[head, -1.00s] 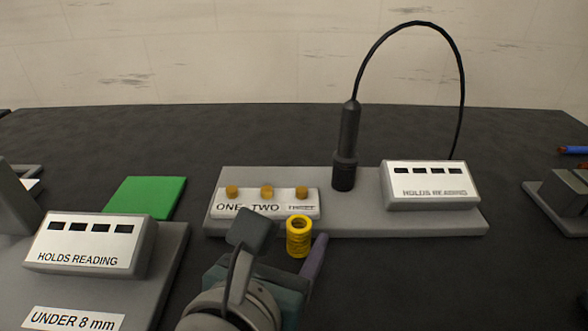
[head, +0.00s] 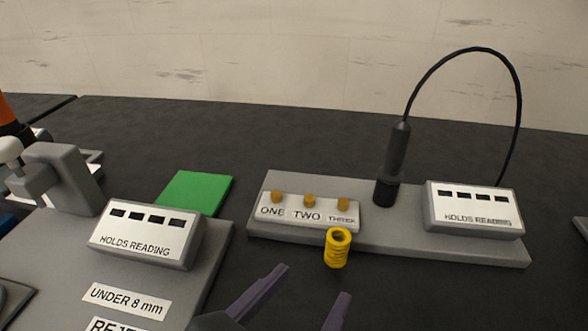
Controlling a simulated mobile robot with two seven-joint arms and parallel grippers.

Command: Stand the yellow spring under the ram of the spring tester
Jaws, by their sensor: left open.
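The yellow spring (head: 337,249) stands upright on the dark table, just in front of the grey base that carries the ONE, TWO, THREE block. My left gripper (head: 302,292) is at the bottom of the head view, its two purple fingers spread apart and empty. The spring is beyond the fingertips and apart from them. The spring tester's ram cannot be made out for certain in this view. My right gripper is not in view.
A grey base (head: 400,245) holds a dark probe (head: 395,155) with a looping cable and a HOLDS READING display (head: 474,212). Another display (head: 146,235) stands on a grey base at the left. A green pad (head: 195,192) lies behind it.

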